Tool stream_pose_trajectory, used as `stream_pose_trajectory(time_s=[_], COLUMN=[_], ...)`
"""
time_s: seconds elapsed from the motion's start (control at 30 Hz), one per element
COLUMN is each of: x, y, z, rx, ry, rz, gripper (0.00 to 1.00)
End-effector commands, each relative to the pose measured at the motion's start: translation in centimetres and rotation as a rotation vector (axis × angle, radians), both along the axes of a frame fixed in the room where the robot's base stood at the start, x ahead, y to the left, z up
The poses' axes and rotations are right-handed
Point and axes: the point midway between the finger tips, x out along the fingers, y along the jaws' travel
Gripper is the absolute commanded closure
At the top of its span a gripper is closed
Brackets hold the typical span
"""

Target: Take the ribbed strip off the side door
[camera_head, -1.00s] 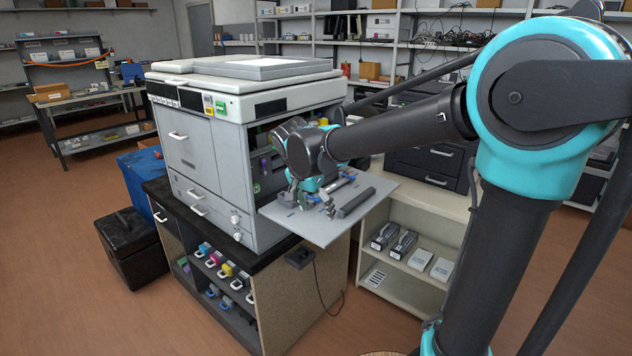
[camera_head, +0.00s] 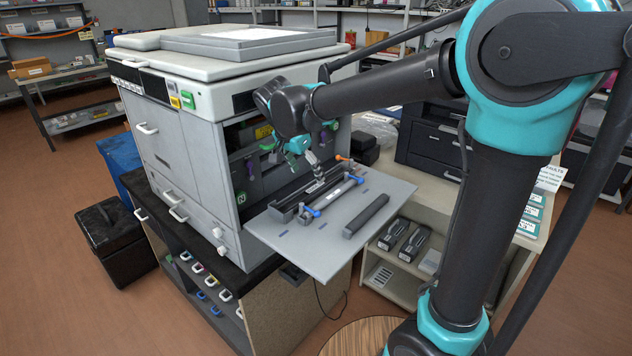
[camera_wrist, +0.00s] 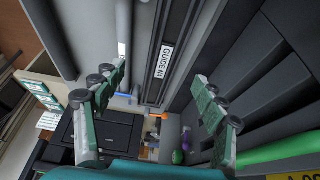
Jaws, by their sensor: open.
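The open side door (camera_head: 300,249) lies flat out from the printer like a shelf. A long dark strip (camera_head: 290,208) lies on it beside the printer opening. In the wrist view this strip (camera_wrist: 159,55), labelled "GUIDE N", has ridges along its length and runs between my fingers. My gripper (camera_head: 313,163) is open and empty above the strip; its padded fingers (camera_wrist: 160,100) stand apart on either side in the wrist view. A rod with blue ends (camera_head: 333,198) lies beside the strip. A plain dark grey bar (camera_head: 366,216) lies near the outer edge.
The printer (camera_head: 187,135) stands to the left, its dark interior open above the door. A green bar (camera_wrist: 275,152) is near my right finger. An orange part (camera_head: 343,158) is at the strip's far end. A low shelf with boxes (camera_head: 400,237) stands right of the door.

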Motion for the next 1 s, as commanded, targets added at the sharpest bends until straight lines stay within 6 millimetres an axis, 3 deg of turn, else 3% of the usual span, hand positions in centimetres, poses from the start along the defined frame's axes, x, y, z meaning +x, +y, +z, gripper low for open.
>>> stream_pose_trajectory(time_s=[0.37, 0.7, 1.0], x=[0.9, 2.8, 3.0], y=[-0.6, -1.6, -1.7], z=[-2.4, -6.2, -6.7], rx=[0.0, 0.0, 0.0], ry=[0.0, 0.0, 0.0], rz=[-0.001, -0.001, 0.0], gripper=[0.28, 0.28, 0.28])
